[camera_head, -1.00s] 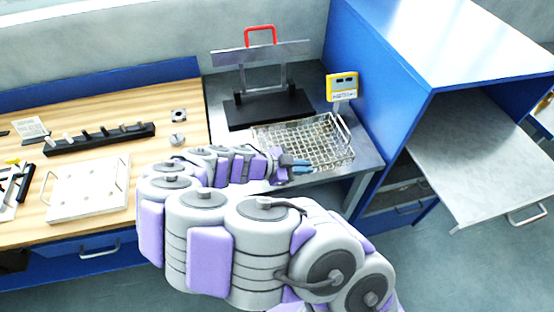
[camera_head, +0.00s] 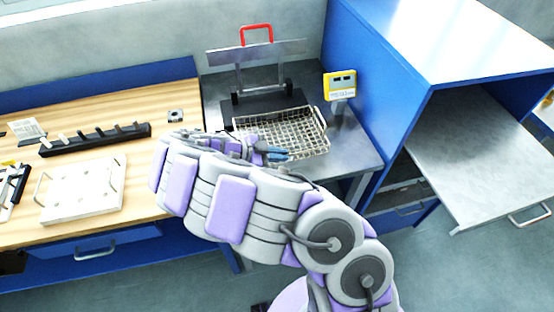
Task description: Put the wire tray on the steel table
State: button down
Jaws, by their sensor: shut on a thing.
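The wire tray (camera_head: 318,147) is a shallow rectangular mesh basket with raised end handles. It is over the steel table (camera_head: 350,155), a grey-topped bench in the middle, near the black base there. My gripper (camera_head: 277,154), with blue-grey fingertips, is at the tray's near side and shut on it. My own arm comes up from the lower right and hides part of the tray's near left side. I cannot tell whether the tray touches the tabletop or is slightly raised.
A press-like stand with a red handle (camera_head: 257,29) is just behind the tray. A yellow display (camera_head: 340,85) stands right of it. A blue cabinet (camera_head: 385,80) with a steel shelf (camera_head: 480,155) bounds the right. A wooden bench (camera_head: 140,180) lies left.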

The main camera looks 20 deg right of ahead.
notch_tip(320, 180, down, 2)
jog(key=shift+w+d+f, duration=0.1)
jog(key=shift+d, duration=0.05)
jog(key=shift+a, duration=0.35)
jog(key=c, duration=1.4)
grip_release()
jog(key=shift+a, duration=0.4)
jog(key=shift+o, duration=1)
jog(key=shift+d, duration=0.55)
jog(key=v, duration=1)
jog(key=shift+a+p, duration=0.4)
jog(key=shift+v, duration=0.8)
